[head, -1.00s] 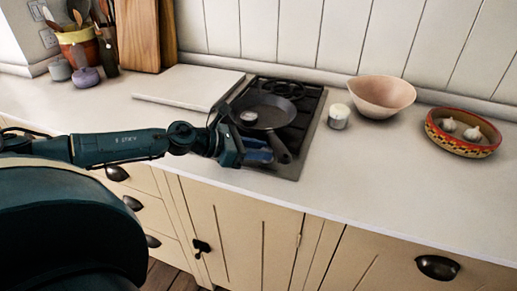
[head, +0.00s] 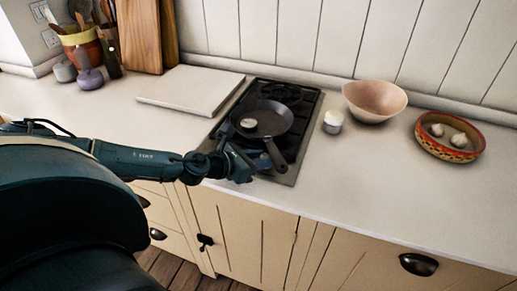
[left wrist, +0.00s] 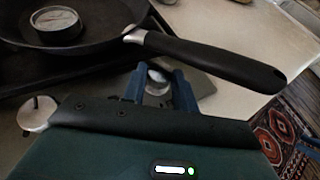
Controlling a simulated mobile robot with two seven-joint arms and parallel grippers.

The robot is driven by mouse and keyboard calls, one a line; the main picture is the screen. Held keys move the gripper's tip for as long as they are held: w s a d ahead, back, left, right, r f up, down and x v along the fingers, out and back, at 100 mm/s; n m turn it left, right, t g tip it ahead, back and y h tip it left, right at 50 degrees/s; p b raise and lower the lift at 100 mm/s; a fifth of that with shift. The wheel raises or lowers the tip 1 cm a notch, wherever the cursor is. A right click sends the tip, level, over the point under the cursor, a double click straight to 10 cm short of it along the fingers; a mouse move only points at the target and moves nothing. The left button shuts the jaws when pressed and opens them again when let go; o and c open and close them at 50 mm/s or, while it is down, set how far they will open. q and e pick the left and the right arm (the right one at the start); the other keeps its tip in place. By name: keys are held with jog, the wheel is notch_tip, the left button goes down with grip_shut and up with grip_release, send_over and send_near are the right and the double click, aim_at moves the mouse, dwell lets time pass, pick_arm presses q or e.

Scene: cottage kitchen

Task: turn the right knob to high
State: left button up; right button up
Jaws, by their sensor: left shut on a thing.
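The black hob (head: 287,180) is set in the white counter. In the left wrist view, the right knob (left wrist: 157,79) is a small silver knob between my left gripper's blue fingers. My left gripper (head: 258,166) is at the hob's front edge beside the pan handle; its fingers also show in the left wrist view (left wrist: 158,88), shut on the right knob. The other silver knob (left wrist: 38,113) stands free to the left. The right knob's pointer and setting are hidden. My right gripper is not in view.
A black frying pan (head: 279,113) sits on the hob with a small round-lidded item (head: 249,124) in it. Its handle (left wrist: 215,58) extends over the knob area, close to my fingers.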

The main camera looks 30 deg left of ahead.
pick_arm(q)
jog(key=shift+s+d+n+t+y+p, duration=0.1)
jog(key=shift+d+n+t+y+p, duration=0.1)
jog(key=shift+n+y, duration=0.7)
jog(key=shift+d+n+t+y+p, duration=0.15)
jog(key=shift+n+t+y, duration=0.05)
jog(key=shift+n+y, duration=0.7)
jog(key=shift+y, duration=0.4)
jog(key=o, duration=1)
jog(key=shift+c, duration=0.2)
jog(key=b+v, duration=0.1)
jog(key=v, duration=1.2)
jog(key=shift+b, duration=0.4)
